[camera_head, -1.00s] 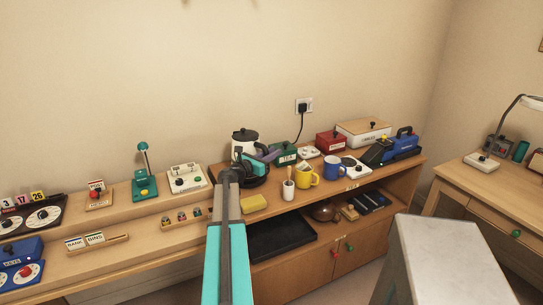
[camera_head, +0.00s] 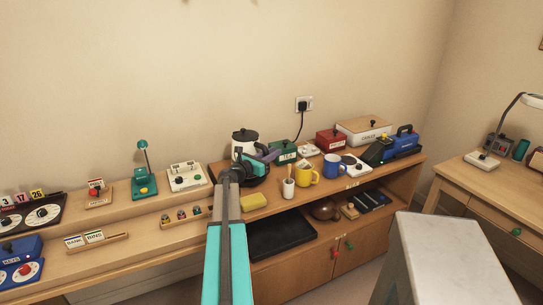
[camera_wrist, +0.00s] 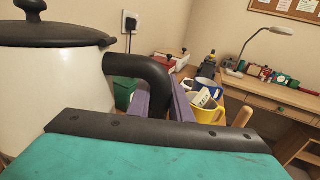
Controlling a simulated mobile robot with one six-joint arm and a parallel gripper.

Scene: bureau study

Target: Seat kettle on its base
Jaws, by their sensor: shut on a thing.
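The white kettle (camera_head: 244,146) with a black lid stands upright at the back of the long desk, near the wall. In the wrist view the kettle (camera_wrist: 50,90) fills the left side, and its black handle (camera_wrist: 150,72) curves down between my purple fingers. My gripper (camera_head: 266,157) is shut on the handle, to the right of the kettle body. A dark round base (camera_head: 257,181) shows partly below the kettle, behind my arm. My wrist and arm hide the kettle's bottom, so I cannot tell whether it touches the base.
A green box (camera_head: 284,151) stands close to the right of my gripper. A white cup (camera_head: 289,188), yellow mug (camera_head: 307,174) and blue mug (camera_head: 334,167) stand further right. A yellow sponge-like block (camera_head: 254,202) lies in front. A wall socket (camera_head: 304,104) holds a black plug.

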